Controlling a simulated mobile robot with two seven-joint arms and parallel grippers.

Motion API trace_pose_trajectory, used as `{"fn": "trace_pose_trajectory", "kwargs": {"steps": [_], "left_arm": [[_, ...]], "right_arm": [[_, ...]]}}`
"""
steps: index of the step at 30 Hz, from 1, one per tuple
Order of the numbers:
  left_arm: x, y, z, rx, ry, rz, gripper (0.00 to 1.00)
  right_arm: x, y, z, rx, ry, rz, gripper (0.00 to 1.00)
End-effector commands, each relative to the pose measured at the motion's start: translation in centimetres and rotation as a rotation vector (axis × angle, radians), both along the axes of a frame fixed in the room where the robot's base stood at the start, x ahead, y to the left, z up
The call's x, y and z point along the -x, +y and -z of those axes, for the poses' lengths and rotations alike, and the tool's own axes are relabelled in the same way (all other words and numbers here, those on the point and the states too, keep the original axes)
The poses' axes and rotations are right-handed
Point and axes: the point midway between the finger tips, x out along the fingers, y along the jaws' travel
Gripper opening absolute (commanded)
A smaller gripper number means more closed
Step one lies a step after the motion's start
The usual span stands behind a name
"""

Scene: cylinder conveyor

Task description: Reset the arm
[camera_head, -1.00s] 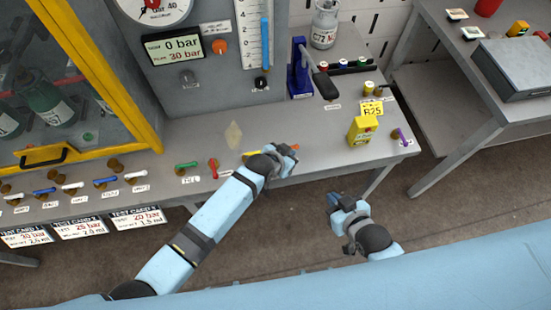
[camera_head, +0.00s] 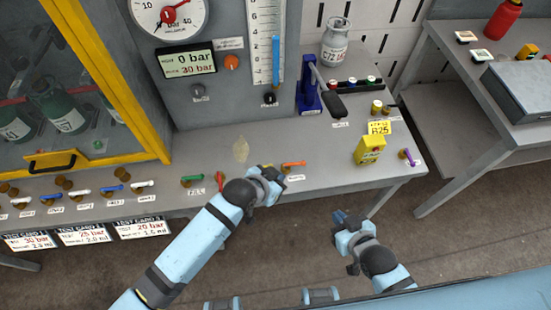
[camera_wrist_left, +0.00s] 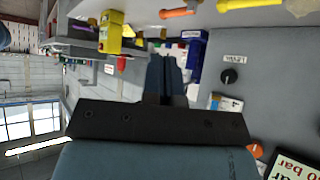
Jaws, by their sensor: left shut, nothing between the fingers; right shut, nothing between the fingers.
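My left gripper (camera_head: 272,175) is at the front edge of the grey bench in the head view, just left of and below an orange handle (camera_head: 293,164). Its fingers are shut and empty; they show pressed together in the left wrist view (camera_wrist_left: 166,78). My right gripper (camera_head: 340,216) is in front of the bench over the floor, below the yellow box (camera_head: 369,150) in the picture. It is shut and empty. My left arm hides part of the bench's front edge.
Several coloured handles line the bench front, including a green one (camera_head: 192,180) and a purple one (camera_head: 409,154). A blue lever press (camera_head: 309,90) and a grey gas cylinder (camera_head: 336,45) stand further back. A side table (camera_head: 470,110) is at right. Open floor lies between.

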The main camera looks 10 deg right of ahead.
Motion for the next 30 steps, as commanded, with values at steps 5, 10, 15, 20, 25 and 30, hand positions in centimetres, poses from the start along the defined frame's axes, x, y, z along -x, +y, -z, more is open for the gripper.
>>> {"fn": "trace_pose_trajectory", "kwargs": {"steps": [5, 10, 15, 20, 25, 30], "left_arm": [[0.0, 0.0, 0.0, 0.0, 0.0, 0.0, 0.0], [0.5, 1.1, -0.5, -0.001, 0.021, -0.028, 0.0], [3.5, 7.8, -2.9, -0.034, 0.137, -0.18, 0.0], [7.9, 16.8, -5.5, -0.112, 0.266, -0.366, 0.0], [11.4, 22.5, -7.4, -0.176, 0.345, -0.484, 0.0], [14.4, 26.6, -9.0, -0.23, 0.402, -0.573, 0.0]], "right_arm": [[0.0, 0.0, 0.0, -0.001, 0.0, -0.001, 0.0], [0.0, 0.0, 0.0, -0.001, 0.0, -0.001, 0.0], [0.0, 0.1, 0.0, -0.001, -0.001, -0.001, 0.0], [0.0, 0.0, -0.1, -0.001, -0.002, 0.0, 0.0], [0.0, 0.1, -0.1, -0.002, -0.002, 0.0, 0.0], [0.0, 0.0, -0.1, -0.001, -0.002, 0.0, 0.0]]}}
